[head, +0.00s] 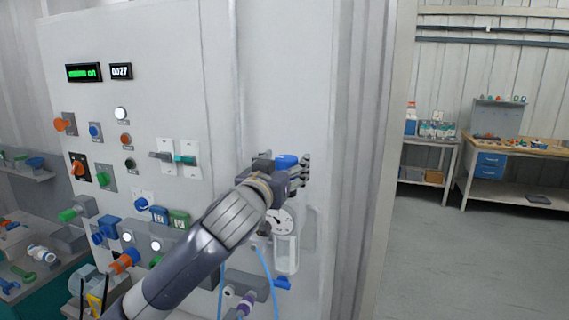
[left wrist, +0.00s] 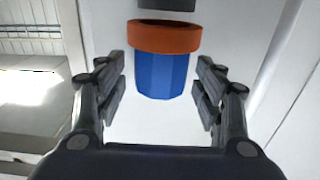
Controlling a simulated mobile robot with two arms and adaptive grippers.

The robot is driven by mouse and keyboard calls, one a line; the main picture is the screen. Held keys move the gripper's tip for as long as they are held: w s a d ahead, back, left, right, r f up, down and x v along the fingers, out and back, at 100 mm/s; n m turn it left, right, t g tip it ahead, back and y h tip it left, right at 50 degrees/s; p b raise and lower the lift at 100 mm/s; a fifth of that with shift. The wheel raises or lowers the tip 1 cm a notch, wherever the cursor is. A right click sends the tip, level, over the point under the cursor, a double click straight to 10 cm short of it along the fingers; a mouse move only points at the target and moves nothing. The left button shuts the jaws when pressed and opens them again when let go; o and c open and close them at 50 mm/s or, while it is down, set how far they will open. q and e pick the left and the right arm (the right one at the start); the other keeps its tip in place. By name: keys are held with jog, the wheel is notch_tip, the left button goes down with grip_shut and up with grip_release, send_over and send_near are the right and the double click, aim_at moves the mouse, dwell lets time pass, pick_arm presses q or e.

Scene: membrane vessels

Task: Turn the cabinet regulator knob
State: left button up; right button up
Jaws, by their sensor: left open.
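The regulator knob is blue and ribbed with an orange collar behind it. In the left wrist view the knob (left wrist: 162,76) stands between the two open fingers of my left gripper (left wrist: 160,95), with a gap on each side. In the head view the blue knob (head: 287,161) shows at the upper side of my left gripper (head: 303,172), on the right part of the cabinet (head: 285,80). A round gauge (head: 280,221) sits just below, partly hidden by my left arm. My right gripper is not in view.
The cabinet front carries several switches, lamps and knobs, including a green lever (head: 185,160) and an orange knob (head: 62,124). A clear filter bowl (head: 287,254) and blue tube lie below the gauge. A workbench (head: 520,146) stands far right, beyond open floor.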

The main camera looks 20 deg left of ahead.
pick_arm(q)
jog(key=c, duration=1.1)
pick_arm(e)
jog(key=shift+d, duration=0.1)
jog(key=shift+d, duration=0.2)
